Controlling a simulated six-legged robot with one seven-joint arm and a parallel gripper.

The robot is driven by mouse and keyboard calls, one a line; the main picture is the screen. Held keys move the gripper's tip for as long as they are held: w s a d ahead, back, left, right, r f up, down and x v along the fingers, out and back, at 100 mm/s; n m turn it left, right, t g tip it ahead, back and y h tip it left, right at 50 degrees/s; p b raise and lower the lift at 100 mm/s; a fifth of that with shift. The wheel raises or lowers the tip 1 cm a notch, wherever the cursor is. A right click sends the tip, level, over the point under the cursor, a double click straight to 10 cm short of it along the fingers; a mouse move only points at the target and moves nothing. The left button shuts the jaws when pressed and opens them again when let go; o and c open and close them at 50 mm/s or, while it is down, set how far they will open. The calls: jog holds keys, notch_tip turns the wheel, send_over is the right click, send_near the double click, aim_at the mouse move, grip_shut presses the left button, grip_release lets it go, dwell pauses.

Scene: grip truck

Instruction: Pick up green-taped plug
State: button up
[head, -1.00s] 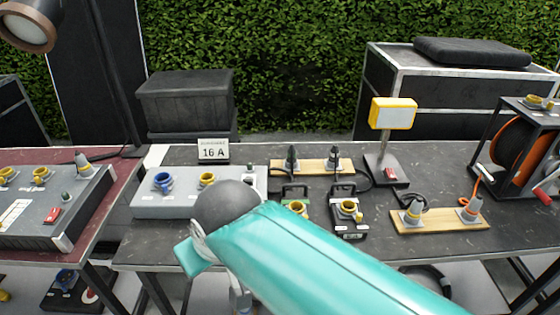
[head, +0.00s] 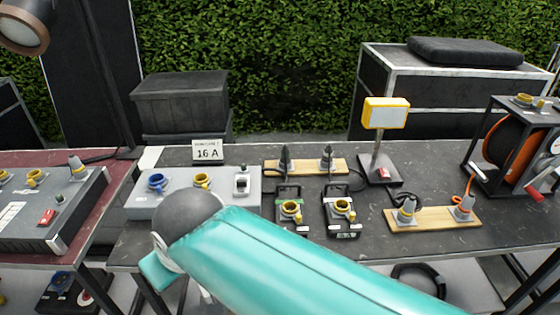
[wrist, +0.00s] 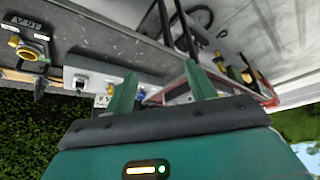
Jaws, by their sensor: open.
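No plug with clearly visible green tape can be made out. A small black box (head: 290,212) with a yellow socket seems to carry a green mark. My gripper (wrist: 160,82) is open and empty in the wrist view, its two green fingers apart. The wrist picture looks upside down, with the table edge and sockets beyond the fingers. In the head view my teal arm hides my gripper.
A grey socket panel (head: 225,185) stands on the dark table beside a 16 A sign (head: 208,151). A yellow-framed lamp (head: 386,113) and an orange cable reel (head: 508,150) stand to the right. A red table (head: 100,245) with another panel is at left.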

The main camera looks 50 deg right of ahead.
jog(key=shift+a, duration=0.1)
jog(key=w+d+r+m+g+h, duration=0.2)
jog(key=w+d+r+h, duration=0.1)
jog(key=w+d, duration=1.75)
jog(key=m, duration=0.5)
send_near(286, 148)
jog(key=shift+y, duration=0.3)
jog(key=x, duration=0.7)
jog(key=shift+d+f, duration=0.25)
jog(key=shift+f, duration=0.1)
jog(key=x, duration=0.4)
jog(key=shift+w+d+f, duration=0.2)
jog(key=c, duration=1.1)
